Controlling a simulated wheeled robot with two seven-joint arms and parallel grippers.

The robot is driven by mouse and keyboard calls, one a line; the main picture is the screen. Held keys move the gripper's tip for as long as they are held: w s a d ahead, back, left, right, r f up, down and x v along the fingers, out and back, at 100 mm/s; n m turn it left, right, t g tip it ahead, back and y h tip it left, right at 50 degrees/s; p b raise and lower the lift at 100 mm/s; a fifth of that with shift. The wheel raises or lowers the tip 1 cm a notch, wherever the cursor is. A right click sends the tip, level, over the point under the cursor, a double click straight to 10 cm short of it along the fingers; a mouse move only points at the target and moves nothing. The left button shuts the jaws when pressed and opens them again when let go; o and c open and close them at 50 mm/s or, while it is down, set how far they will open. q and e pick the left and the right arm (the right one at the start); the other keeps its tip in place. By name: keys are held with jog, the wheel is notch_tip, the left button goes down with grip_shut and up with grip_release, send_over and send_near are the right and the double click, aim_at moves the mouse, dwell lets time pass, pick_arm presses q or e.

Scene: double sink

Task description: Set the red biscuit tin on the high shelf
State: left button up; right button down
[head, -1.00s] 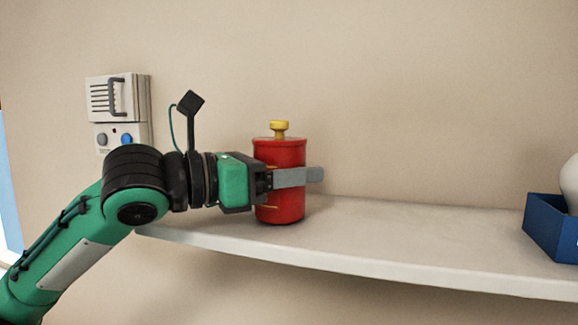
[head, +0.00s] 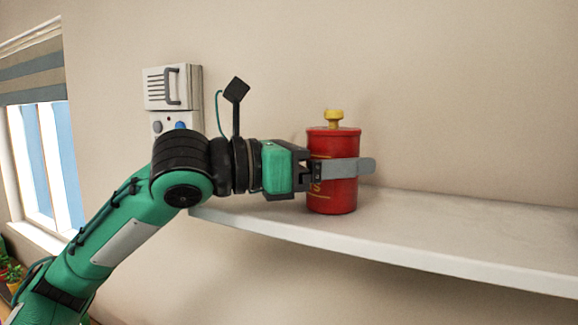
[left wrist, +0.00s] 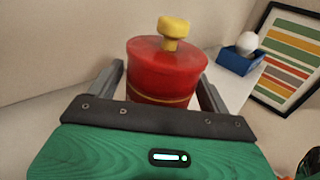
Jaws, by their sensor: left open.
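The red biscuit tin (head: 333,142), with a yellow knob on its lid, stands upright on the white high shelf (head: 440,235) near its left end. In the left wrist view the tin (left wrist: 166,72) sits between the two fingers, with a gap showing on each side near the fingers. My left gripper (head: 345,168) is open around the tin, one grey finger crossing its front. The far finger is hidden behind the tin in the head view. My right gripper is in neither view.
A white wall unit with a handle (head: 172,88) hangs behind my left arm. A window (head: 45,160) is at the left. In the left wrist view a blue box (left wrist: 240,58) with a white round object and a striped picture (left wrist: 288,55) are farther along. The shelf right of the tin is clear.

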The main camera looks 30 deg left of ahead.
pick_arm(q)
jog(key=b+v, duration=0.4)
jog(key=v, duration=0.5)
jog(key=shift+s+a+f, duration=0.15)
jog(key=shift+s+a, duration=0.1)
jog(key=shift+a, duration=0.05)
jog(key=shift+s+a, duration=0.35)
